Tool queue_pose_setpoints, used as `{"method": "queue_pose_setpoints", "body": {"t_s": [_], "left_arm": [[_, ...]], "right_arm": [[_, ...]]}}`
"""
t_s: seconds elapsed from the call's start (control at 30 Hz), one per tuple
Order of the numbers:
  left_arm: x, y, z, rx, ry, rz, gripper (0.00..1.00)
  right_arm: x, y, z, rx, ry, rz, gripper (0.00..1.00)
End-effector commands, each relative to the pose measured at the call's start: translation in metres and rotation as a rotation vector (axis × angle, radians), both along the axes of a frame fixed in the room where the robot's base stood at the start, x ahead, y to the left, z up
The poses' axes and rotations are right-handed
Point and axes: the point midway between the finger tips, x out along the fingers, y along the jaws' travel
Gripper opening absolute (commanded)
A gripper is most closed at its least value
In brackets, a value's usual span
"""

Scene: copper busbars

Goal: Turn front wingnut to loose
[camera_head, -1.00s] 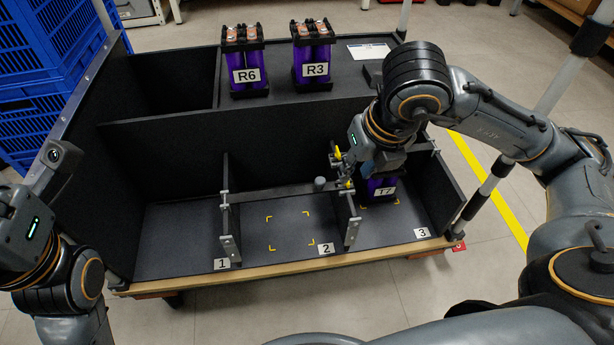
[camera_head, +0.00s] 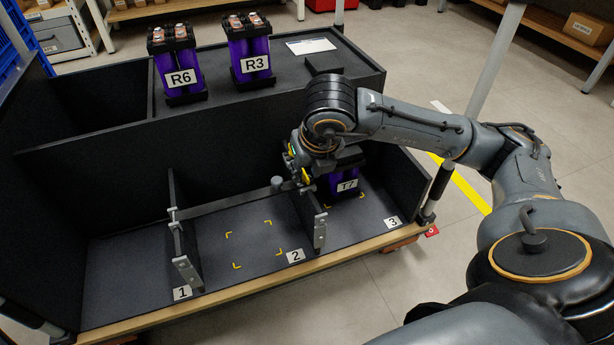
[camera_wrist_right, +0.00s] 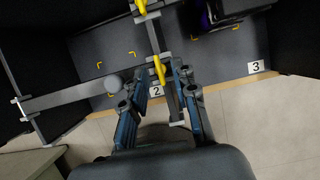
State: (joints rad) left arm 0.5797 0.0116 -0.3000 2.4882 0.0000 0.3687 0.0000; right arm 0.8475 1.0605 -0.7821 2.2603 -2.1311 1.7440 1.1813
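The yellow front wingnut (camera_wrist_right: 160,70) shows in the right wrist view on the bar between bays 2 and 3. It also shows in the head view (camera_head: 305,175). A second yellow wingnut (camera_wrist_right: 141,6) sits farther back on the same bar. My right gripper (camera_wrist_right: 162,82) is open, its dark fingers on either side of the bar near the front wingnut. I cannot tell whether the fingers touch the wingnut. In the head view my right wrist hangs above the divider and partly hides this area. My left gripper is out of view.
The purple module T7 (camera_head: 345,186) stands in bay 3, close to my right wrist. Bays 1 and 2 are empty. A grey crossbar (camera_head: 235,199) with a round knob (camera_head: 277,182) spans bay 2. Modules R6 (camera_head: 180,78) and R3 (camera_head: 250,62) stand on the back shelf.

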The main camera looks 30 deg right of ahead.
Motion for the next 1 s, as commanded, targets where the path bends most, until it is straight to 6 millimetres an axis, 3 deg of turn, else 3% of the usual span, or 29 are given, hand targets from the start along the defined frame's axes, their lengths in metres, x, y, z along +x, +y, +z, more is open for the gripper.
{"method": "queue_pose_setpoints", "body": {"t_s": [0.33, 0.47, 0.5, 1.0], "left_arm": [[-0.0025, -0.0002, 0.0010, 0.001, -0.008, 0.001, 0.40], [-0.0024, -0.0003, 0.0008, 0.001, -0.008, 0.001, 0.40], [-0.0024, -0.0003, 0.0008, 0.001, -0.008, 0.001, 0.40], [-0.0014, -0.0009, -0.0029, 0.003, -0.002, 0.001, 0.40]], "right_arm": [[0.0015, -0.0002, -0.0033, 0.001, 0.000, 0.000, 0.28], [0.0014, -0.0001, -0.0033, 0.001, 0.000, 0.000, 0.02], [0.0013, -0.0001, -0.0032, 0.001, 0.000, 0.000, 0.00], [0.0010, -0.0013, -0.0046, 0.001, 0.001, 0.067, 0.00]]}}
